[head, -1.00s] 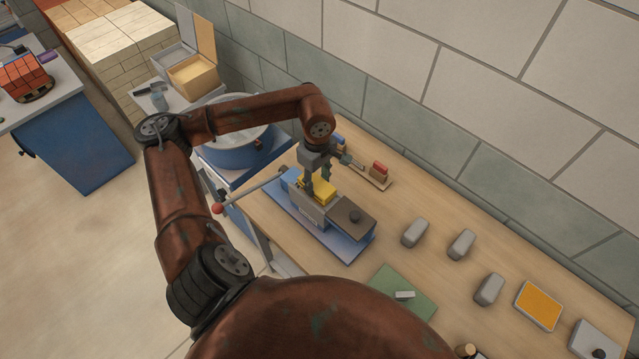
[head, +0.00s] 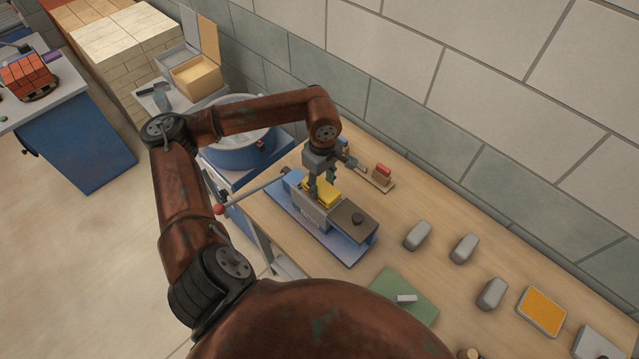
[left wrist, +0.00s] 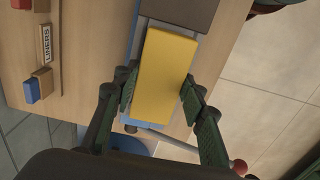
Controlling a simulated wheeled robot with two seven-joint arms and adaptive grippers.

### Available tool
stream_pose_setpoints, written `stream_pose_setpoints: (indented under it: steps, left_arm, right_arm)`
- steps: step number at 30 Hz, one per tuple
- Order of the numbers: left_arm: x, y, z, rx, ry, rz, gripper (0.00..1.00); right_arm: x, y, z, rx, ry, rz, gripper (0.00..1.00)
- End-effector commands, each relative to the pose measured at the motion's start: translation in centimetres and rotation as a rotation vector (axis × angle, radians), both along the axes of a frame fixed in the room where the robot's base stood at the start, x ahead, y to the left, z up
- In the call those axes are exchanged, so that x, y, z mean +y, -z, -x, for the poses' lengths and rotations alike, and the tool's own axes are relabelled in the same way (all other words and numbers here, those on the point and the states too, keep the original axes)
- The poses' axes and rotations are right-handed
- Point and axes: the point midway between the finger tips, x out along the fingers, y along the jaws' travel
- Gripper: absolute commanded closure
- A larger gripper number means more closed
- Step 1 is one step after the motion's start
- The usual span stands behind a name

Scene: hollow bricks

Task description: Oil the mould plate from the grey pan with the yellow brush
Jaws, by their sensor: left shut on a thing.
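My left gripper (head: 321,183) is shut on the yellow brush (left wrist: 162,72), with one finger on each long side in the left wrist view. The brush is a plain yellow block from above; its underside is hidden. The grey pan (head: 534,327) with orange filling lies at the right. My right gripper is not in view.
A lever with a red ball (head: 218,209) sticks out left of the press. A small rack with red and blue stamps (head: 382,172) stands behind it. Several grey bricks (head: 418,236) and a green mat (head: 390,291) lie on the bench. A blue tub (head: 237,150) stands at left.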

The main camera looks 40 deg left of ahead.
Motion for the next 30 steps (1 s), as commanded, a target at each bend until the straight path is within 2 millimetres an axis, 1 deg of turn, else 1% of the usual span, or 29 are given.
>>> stream_pose_setpoints:
  steps: [12,24,30]
  left_arm:
    - [-0.2,0.1,0.1,0.002,0.002,0.004,0.85]
    - [1.3,0.1,0.0,0.001,-0.001,0.002,0.85]
    - [1.6,0.0,-0.1,0.000,-0.001,0.002,0.85]
  right_arm:
    - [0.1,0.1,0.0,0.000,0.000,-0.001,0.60]
    - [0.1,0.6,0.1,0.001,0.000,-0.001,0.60]
    - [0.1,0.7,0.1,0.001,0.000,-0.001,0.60]
